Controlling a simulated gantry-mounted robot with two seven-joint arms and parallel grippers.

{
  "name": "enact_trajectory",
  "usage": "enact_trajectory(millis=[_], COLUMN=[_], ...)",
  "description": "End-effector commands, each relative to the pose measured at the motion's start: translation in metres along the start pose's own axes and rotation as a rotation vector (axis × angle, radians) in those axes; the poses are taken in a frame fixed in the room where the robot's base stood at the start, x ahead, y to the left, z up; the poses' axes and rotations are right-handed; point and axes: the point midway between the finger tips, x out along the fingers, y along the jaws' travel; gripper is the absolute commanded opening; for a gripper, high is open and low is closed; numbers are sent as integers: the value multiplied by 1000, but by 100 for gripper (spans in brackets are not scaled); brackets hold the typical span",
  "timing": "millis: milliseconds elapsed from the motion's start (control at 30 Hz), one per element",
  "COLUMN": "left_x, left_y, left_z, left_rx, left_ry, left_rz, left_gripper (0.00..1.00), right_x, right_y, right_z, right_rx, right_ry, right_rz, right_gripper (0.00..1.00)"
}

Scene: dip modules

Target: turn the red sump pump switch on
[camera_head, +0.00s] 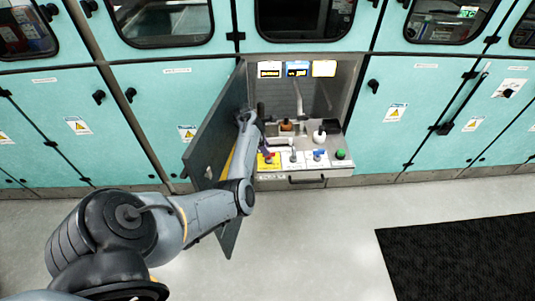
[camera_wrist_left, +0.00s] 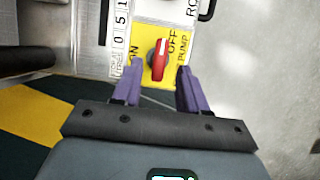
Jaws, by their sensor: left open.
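The red sump pump switch (camera_wrist_left: 158,59) sits on a yellow label plate (camera_wrist_left: 180,36) in the left wrist view, with ON printed at its left and OFF at its upper right. Its handle stands nearly upright in that view, tilted slightly towards OFF. It also shows small in the head view (camera_head: 269,157), at the left of the counter panel. My left gripper (camera_wrist_left: 158,78) is open, with one purple finger on each side of the switch's lower end. I cannot tell whether a finger touches it. In the head view the arm partly hides this gripper (camera_head: 264,147). My right gripper is not in view.
An open grey cabinet door (camera_head: 215,125) stands beside my left arm. Right of the switch are a white-plated switch, a blue one (camera_head: 319,155) and a green knob (camera_head: 340,154). A sink tap (camera_head: 299,105) and bottles (camera_head: 319,136) stand behind. A black mat (camera_head: 460,255) lies on the floor.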

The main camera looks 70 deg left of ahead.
Motion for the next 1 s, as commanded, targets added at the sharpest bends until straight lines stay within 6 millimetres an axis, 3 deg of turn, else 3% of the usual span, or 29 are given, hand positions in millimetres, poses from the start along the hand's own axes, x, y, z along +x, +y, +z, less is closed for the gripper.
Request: enact_trajectory(millis=[100, 233, 667, 933, 1000], left_x=[18, 27, 32, 32, 33], left_y=[0, 0, 0, 0, 0], left_z=[-1, 0, 0, 0, 0], left_rx=[0, 1, 1, 1, 1], left_ry=[-1, -1, 0, 0, 0], left_rz=[-2, 0, 1, 0, 0], left_gripper=[43, 43, 43, 3, 0], right_x=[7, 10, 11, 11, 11], right_y=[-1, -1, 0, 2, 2], right_z=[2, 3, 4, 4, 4], right_rx=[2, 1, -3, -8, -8], right_ry=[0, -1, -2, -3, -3], right_rz=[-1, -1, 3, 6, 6], right_gripper=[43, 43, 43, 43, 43])
